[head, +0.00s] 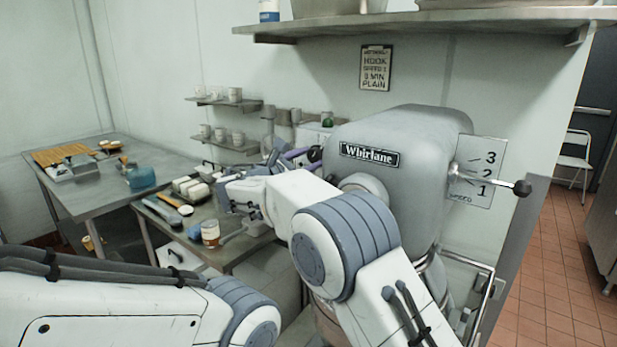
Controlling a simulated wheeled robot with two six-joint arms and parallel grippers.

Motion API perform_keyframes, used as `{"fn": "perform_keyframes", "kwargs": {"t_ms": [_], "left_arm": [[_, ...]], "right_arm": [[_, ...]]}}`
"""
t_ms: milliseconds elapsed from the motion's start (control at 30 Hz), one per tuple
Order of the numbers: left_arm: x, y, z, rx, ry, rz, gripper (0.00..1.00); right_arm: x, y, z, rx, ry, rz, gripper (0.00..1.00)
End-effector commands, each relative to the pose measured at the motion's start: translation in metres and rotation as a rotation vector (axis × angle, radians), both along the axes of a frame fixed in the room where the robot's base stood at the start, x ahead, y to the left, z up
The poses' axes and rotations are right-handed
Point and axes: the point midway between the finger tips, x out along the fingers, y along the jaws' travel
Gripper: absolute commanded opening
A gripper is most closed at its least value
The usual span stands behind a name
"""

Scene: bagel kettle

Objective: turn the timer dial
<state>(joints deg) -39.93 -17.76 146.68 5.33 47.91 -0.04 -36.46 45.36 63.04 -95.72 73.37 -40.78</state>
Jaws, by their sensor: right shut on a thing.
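My right arm reaches across the middle, in front of the grey mixer (415,150), and its wrist bends back toward the wall. My right gripper (300,154) is small and far off, left of the mixer's head. It is shut on a small dark round part at its tips, which appears to be the timer dial (315,153). The dial's face and marks are too small and covered to read. A white box (313,134) stands just behind. My left arm lies across the lower left, and its gripper is not in view.
A speed plate (484,172) with a black-knobbed lever (521,188) is on the mixer's right. A low table holds a jar (210,233) and several pale rolls. A steel table (75,188) stands at left. Wall shelves with mugs (235,95) are behind.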

Motion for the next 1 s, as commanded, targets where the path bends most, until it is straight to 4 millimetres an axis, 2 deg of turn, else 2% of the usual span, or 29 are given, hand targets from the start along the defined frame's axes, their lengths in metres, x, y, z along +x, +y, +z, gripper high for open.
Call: {"fn": "perform_keyframes", "kwargs": {"t_ms": [33,400,1000], "left_arm": [[0.000,0.000,-0.016,0.000,0.000,0.000,0.58],[0.000,0.000,-0.063,0.000,0.000,0.000,0.58],[0.000,0.000,-0.113,0.000,0.000,0.000,0.58]], "right_arm": [[0.000,0.000,-0.007,0.037,-0.029,0.000,0.00],[0.000,0.000,-0.005,0.322,-0.235,0.000,0.00],[0.000,0.000,-0.004,0.782,-0.568,-0.001,0.00]]}}
